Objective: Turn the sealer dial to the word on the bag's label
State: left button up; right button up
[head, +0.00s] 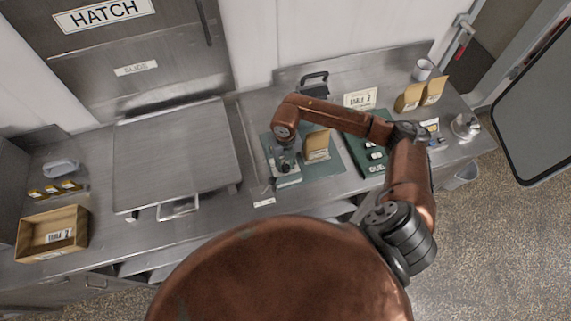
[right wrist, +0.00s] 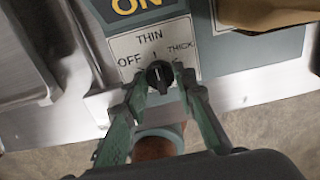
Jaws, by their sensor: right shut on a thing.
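The sealer (head: 288,181) is a small teal unit on the steel counter. In the right wrist view its white plate (right wrist: 125,46) reads OFF, THIN and THICK around a black dial (right wrist: 159,77). The dial's light mark looks roughly upward toward THIN, but it is small. My right gripper (head: 285,164) is over the sealer; the right wrist view shows its fingers (right wrist: 160,88) shut on the dial from both sides. A brown paper bag (head: 317,142) with a pale label stands just right of the sealer; its label is too small to read. My left gripper is not in view.
A green QUEUE board (head: 355,141) lies right of the bag, below a table card (head: 360,99). More paper bags (head: 409,97) and a mug (head: 423,69) stand farther right. A cardboard box (head: 24,236) sits far left. The large steel panel (head: 175,150) is bare.

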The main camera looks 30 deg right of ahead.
aim_at(286, 166)
jog(key=shift+w, duration=0.1)
jog(key=o, duration=1.1)
jog(key=shift+o, duration=0.3)
notch_tip(286, 166, up, 12)
dwell(0.3)
